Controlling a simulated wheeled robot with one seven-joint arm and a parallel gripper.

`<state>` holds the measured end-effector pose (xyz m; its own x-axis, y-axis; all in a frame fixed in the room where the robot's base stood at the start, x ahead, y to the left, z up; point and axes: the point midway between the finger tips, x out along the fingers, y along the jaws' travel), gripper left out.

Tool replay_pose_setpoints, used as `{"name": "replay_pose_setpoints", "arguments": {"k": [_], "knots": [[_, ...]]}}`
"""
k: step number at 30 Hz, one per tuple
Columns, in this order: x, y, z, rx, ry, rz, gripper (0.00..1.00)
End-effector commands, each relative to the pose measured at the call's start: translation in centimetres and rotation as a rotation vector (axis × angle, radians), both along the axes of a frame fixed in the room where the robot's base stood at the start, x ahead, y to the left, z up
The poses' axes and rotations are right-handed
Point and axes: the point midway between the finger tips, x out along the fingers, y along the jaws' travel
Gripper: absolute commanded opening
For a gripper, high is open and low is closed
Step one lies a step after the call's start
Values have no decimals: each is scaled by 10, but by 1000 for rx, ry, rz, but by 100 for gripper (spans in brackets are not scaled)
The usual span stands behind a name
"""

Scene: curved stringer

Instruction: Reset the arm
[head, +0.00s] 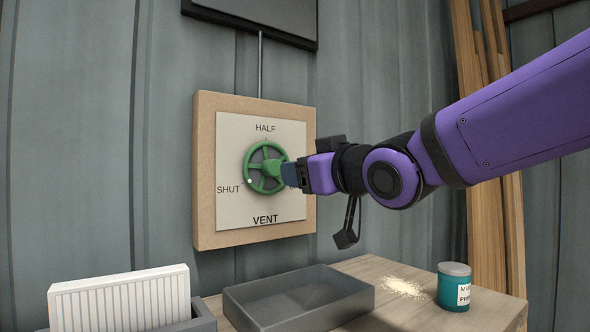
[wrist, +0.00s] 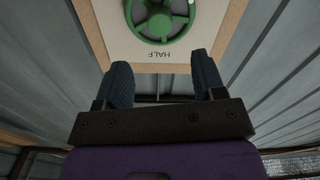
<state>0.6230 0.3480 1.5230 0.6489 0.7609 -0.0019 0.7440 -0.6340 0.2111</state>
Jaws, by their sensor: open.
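My purple arm reaches in from the right in the head view, with my gripper (head: 288,174) in front of the right part of a green valve wheel (head: 251,161). In the wrist view my gripper (wrist: 165,82) has its two dark blue fingers wide apart with nothing between them. The green wheel (wrist: 146,32) lies beyond the fingertips there, at the top of the picture. In the head view I cannot tell whether the fingers touch the wheel. A white dot on the wheel sits at its lower left, near the word SHUT.
The wheel is on a wood-framed panel (head: 204,220) marked HALF, SHUT and VENT. Below are an empty grey tray (head: 318,312), a white ribbed block (head: 120,303) and a teal jar (head: 454,288) beside spilled pale grains (head: 404,288) on a wooden table. Wooden planks (head: 473,210) stand behind my arm.

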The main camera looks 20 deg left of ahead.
Motion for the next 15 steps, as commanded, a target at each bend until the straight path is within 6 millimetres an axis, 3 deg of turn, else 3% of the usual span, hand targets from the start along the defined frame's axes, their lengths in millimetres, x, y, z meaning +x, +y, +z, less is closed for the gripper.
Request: {"name": "replay_pose_setpoints", "arguments": {"k": [15], "knots": [[-6,-7,0,1,1,0,63]]}}
